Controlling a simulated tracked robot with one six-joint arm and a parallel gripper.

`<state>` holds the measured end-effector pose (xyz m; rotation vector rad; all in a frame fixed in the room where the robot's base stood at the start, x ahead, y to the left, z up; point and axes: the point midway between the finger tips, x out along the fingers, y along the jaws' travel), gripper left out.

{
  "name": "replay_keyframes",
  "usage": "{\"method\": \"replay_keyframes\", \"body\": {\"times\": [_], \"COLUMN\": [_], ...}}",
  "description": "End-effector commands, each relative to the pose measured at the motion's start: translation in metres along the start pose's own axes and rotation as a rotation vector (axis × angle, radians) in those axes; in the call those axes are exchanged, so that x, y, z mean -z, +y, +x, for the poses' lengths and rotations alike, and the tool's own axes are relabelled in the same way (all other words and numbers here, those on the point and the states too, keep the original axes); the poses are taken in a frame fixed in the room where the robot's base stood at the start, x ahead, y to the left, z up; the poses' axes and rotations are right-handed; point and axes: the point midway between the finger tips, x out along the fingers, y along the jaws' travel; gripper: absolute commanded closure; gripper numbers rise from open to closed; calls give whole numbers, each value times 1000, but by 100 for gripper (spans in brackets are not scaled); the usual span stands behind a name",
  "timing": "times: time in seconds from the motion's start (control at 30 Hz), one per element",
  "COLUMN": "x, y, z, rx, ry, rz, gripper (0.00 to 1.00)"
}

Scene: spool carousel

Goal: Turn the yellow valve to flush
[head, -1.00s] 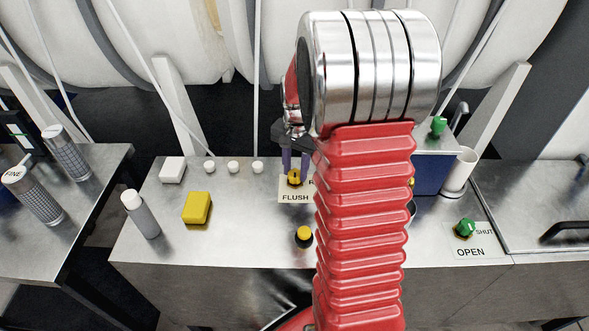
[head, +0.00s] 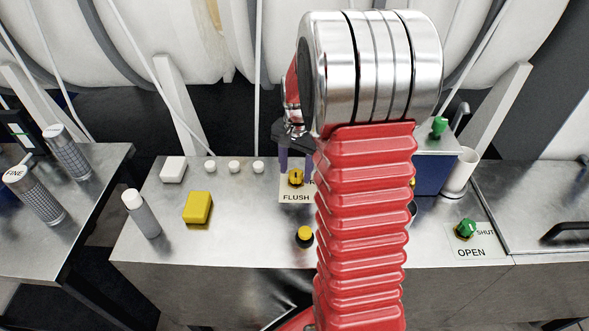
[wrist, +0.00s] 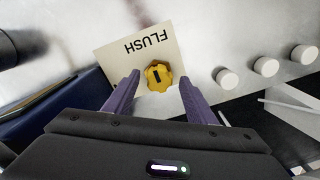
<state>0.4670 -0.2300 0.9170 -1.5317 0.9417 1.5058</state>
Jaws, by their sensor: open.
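The yellow valve (head: 296,178) is a small lobed knob with a dark pointer mark, set on a white label plate (head: 293,196) that reads FLUSH. In the wrist view the valve (wrist: 158,76) lies between and just beyond the tips of my gripper (wrist: 158,82), whose two purple fingers are spread open. In the head view my gripper (head: 296,156) is just behind the valve, its fingers pointing down. No contact with the valve shows. My red arm hides the right part of the label.
A yellow block (head: 198,208), a grey bottle (head: 140,214) and a yellow-topped button (head: 304,236) stand nearby on the metal bench. Several white knobs (head: 234,167) line its back left. A green valve (head: 466,229) with an OPEN/SHUT label is at the right.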

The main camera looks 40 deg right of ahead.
Motion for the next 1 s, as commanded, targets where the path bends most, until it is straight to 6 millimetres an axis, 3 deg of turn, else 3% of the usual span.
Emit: {"method": "replay_keyframes", "body": {"times": [0.27,0.8,1.0], "x": [1,1,1], "y": [-1,-2,-2], "z": [-26,-118,-134], "rx": [2,2,1], "ry": [4,3,1], "rz": [0,0,0], "gripper": [49,49,49]}}
